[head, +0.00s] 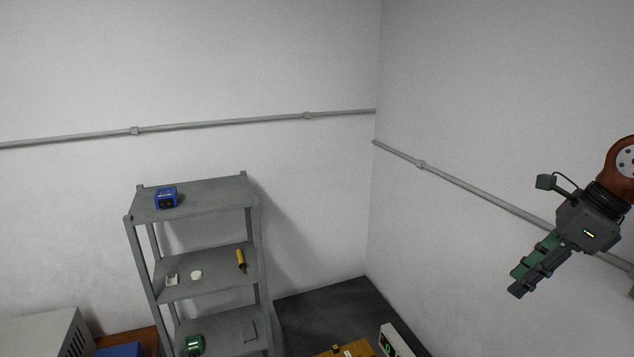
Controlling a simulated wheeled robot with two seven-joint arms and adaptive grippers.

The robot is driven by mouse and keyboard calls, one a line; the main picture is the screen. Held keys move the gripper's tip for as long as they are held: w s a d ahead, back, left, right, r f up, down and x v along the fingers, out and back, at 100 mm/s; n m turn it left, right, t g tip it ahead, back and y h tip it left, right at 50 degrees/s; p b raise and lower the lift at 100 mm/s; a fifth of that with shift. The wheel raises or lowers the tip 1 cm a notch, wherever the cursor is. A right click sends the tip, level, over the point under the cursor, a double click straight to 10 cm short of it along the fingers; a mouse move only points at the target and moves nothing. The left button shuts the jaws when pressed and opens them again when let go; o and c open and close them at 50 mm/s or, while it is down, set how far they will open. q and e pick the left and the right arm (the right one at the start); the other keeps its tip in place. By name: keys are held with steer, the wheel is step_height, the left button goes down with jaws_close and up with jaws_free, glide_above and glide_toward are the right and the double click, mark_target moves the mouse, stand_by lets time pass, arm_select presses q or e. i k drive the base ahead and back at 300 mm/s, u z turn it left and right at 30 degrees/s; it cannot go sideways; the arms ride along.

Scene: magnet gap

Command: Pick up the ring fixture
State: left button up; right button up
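I cannot pick out the ring fixture for certain in the head view. A small white round piece (196,275) lies on the middle shelf, and a green rounded object (194,345) sits on the lower shelf; both are too small to tell whether either is a ring. My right gripper (517,283) hangs in the air at the right, pointing down and left, far from the shelf. Its fingers lie close together from this angle, so their opening is unclear. I see nothing held in it. My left gripper is out of view.
A grey shelf rack (215,191) stands by the wall with a blue device (166,198), a yellow-handled tool (241,260) and a small white tray (172,280). A yellow object (345,350) and a display unit (395,341) are at the bottom edge. A grey box (45,335) is lower left.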

mark_target(164, 197)
steer(key=u, duration=0.6)
steer(key=i, duration=0.55)
steer(key=u, duration=0.95)
steer(key=i, duration=1.25)
steer(key=u, duration=0.3)
